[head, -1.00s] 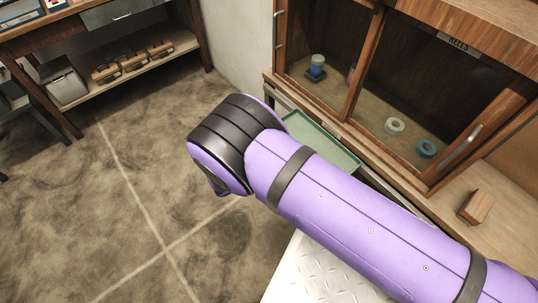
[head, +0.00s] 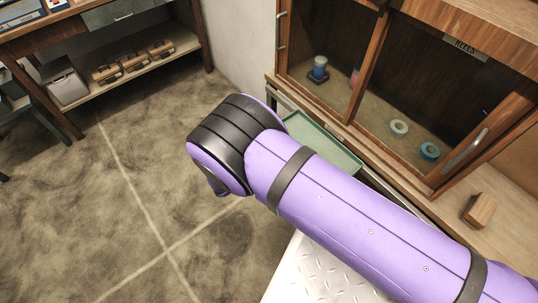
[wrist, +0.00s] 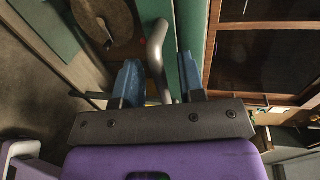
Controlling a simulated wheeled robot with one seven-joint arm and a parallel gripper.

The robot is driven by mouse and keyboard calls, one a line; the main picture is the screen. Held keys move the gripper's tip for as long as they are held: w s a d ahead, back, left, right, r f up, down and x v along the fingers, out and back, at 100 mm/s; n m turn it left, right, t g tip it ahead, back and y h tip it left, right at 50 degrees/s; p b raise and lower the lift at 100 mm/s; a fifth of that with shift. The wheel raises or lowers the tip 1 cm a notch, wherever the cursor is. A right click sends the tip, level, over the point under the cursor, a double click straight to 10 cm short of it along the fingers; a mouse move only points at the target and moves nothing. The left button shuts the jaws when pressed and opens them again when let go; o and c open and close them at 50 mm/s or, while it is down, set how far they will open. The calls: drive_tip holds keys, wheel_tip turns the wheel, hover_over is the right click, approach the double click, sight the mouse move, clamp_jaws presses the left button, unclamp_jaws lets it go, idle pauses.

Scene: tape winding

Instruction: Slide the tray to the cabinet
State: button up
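The green tray (head: 325,146) shows in the head view at the front of the wooden cabinet (head: 371,70), partly hidden behind my purple arm. The cabinet carries a label reading REELS. In the wrist view, my gripper (wrist: 158,75) has two blue fingers set apart. A bent grey metal bar (wrist: 157,45) stands between them, with gaps visible on both sides. A teal surface (wrist: 190,22) lies beyond the right finger; I cannot tell if it is the tray. The cabinet (wrist: 211,45) is at the right there. The gripper is hidden in the head view.
Inside the cabinet are a white tape roll (head: 399,128), a teal roll (head: 429,151) and a blue spool (head: 319,68). A wooden block (head: 479,210) lies on the ledge at right. A shelf (head: 140,70) stands at back left. Open floor (head: 80,220) lies at left.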

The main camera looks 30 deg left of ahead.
drive_tip(key=v, duration=1)
drive_tip(key=shift+s+a, duration=0.2)
drive_tip(key=shift+s, duration=0.05)
